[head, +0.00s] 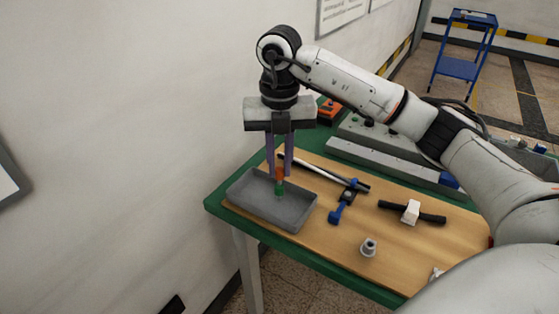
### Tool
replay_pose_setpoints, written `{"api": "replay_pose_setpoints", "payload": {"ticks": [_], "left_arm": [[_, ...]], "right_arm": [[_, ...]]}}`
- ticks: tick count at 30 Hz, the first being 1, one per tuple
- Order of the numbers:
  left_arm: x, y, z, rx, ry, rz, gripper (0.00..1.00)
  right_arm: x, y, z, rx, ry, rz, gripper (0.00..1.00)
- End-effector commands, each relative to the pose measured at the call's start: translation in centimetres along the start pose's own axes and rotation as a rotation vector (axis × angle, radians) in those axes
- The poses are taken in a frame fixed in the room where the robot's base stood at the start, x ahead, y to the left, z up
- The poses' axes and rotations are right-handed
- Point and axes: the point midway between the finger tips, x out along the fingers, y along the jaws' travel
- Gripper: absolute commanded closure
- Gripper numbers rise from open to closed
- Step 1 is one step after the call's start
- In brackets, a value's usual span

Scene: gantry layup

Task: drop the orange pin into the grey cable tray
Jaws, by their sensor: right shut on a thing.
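The grey cable tray (297,218) is a shallow rectangular box at the left end of the table. My right gripper (279,172) points straight down over the tray's back part. It is shut on the orange pin (280,174), which hangs upright between the fingertips. A small green piece (279,190) shows directly below the orange. I cannot tell whether it is part of the pin or lies in the tray, nor whether the pin touches the tray floor. My left gripper is not in view.
On the wooden mat (310,245) are a grey rod (335,175), a blue tool (337,214), a black bar with a white block (411,211) and a grey flanged bushing (368,248). Long grey housings (394,157) line the back. A white wall stands close on the left.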

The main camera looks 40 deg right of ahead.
Motion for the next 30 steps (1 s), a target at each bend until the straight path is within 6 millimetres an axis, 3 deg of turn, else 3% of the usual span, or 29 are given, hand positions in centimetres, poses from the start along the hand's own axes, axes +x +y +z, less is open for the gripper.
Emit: {"api": "replay_pose_setpoints", "payload": {"ticks": [3,4,8,16,20,30], "left_arm": [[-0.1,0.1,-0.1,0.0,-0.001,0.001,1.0],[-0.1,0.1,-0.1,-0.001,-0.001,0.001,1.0],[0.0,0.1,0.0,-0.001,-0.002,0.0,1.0],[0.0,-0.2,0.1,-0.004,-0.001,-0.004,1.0],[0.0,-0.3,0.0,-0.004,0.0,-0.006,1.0],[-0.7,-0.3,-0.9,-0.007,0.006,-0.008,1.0]], "right_arm": [[-0.1,0.0,0.0,0.0,0.0,0.0,1.0],[-0.1,0.0,0.0,0.0,0.0,0.0,0.82],[-0.1,0.0,0.0,0.0,0.0,0.0,0.62],[-0.1,0.0,0.0,0.0,0.0,0.001,0.62],[-1.1,0.1,0.0,0.0,-0.001,0.003,0.62],[-7.9,0.0,0.1,0.0,-0.004,0.002,0.62]]}}
